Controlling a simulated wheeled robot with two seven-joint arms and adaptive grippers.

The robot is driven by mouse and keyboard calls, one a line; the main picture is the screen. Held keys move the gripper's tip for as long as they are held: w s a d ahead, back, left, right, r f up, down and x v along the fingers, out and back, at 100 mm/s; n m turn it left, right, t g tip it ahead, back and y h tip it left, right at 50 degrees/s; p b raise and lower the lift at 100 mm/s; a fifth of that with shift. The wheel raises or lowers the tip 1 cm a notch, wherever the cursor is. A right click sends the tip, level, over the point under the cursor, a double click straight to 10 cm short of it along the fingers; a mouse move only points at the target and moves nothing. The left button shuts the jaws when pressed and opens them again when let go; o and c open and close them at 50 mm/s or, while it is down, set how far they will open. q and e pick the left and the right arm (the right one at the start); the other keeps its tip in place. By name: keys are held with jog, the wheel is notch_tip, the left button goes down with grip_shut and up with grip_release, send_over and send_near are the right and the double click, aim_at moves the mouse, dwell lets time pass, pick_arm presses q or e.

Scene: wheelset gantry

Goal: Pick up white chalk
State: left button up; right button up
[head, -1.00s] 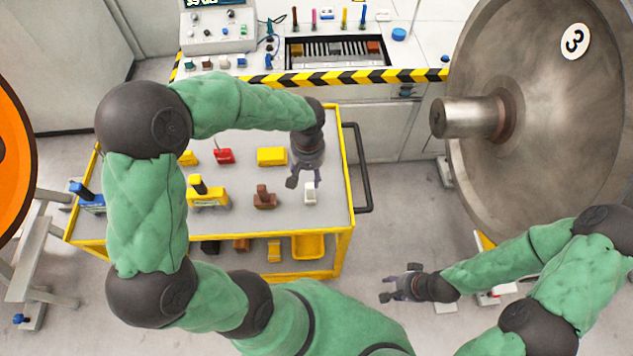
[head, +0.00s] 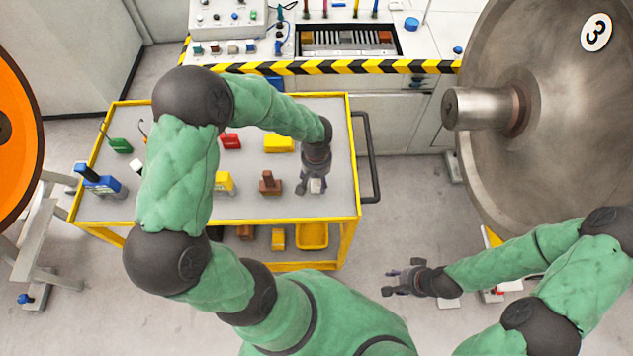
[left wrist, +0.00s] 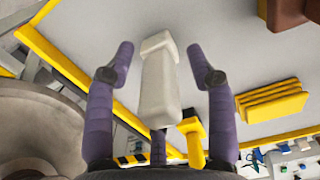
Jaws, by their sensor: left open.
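The white chalk (head: 316,186) is a small pale block on the grey top of the yellow-edged cart (head: 345,140), near its right side. In the left wrist view the white chalk (left wrist: 160,85) stands out large between the two purple fingers, with a visible gap on each side. My left gripper (head: 311,188) is open and reaches down over the chalk, partly hiding it in the head view. The left fingertips (left wrist: 160,68) straddle it without visible contact. My right gripper (head: 390,283) is open and empty, away from the cart over the floor.
A brown block (head: 269,184) sits left of the chalk, with a yellow block (head: 279,143) behind. Red (head: 230,141), green (head: 120,145) and blue (head: 98,180) items lie further left. A black handle (head: 370,160) edges the cart's right side. A large steel wheel (head: 560,120) stands right.

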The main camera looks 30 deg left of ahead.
pick_arm(q)
grip_shut()
jog(key=shift+r, duration=0.1)
